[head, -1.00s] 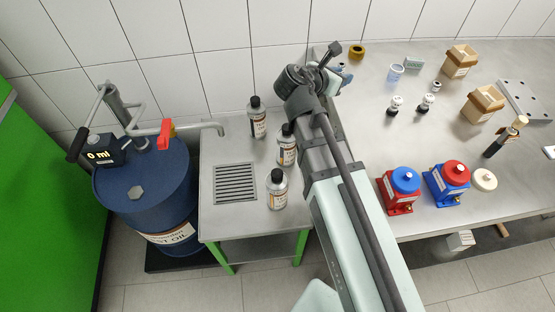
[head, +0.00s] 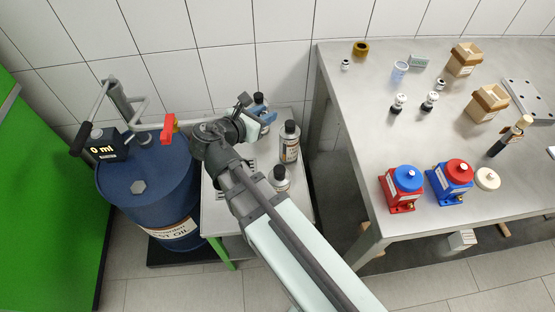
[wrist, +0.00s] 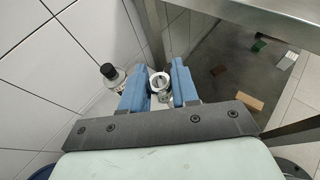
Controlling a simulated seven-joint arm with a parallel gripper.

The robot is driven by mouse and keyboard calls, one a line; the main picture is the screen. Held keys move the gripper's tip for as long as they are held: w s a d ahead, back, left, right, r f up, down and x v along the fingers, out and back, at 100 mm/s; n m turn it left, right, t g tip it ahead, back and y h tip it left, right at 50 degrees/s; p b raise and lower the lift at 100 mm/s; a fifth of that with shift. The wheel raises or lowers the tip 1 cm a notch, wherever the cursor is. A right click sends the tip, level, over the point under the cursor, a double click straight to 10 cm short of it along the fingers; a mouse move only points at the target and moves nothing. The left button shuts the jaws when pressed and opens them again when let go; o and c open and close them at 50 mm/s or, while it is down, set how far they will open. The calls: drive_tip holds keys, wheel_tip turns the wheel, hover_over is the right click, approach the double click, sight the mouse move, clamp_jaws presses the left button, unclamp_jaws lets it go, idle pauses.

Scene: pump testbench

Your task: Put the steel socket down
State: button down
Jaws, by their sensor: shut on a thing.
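My gripper (wrist: 159,86) has blue fingers shut on the steel socket (wrist: 158,82), a short silvery ring with an open bore, seen end-on between them in the wrist view. In the head view my gripper (head: 262,120) is over the small steel side table, left of the large bench. The held socket cannot be made out there, hidden by the gripper and wrist.
Black-capped bottles (head: 290,143) stand close around my gripper; one shows left of the fingers (wrist: 113,78). A blue oil drum (head: 150,190) stands left. The bench (head: 345,110) holds a small metal part (head: 345,64), a brass ring (head: 361,48) and pumps (head: 403,188).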

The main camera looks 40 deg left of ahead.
sight(266, 175)
drive_tip(key=f, duration=2.8)
drive_tip(key=shift+s+f, duration=0.1)
drive_tip(key=shift+s, duration=0.15)
drive_tip(key=c, duration=0.8)
unclamp_jaws()
drive_tip(key=shift+f, duration=0.1)
drive_tip(key=shift+c, duration=0.2)
drive_tip(key=v, duration=1.2)
drive_tip(key=shift+o, duration=0.2)
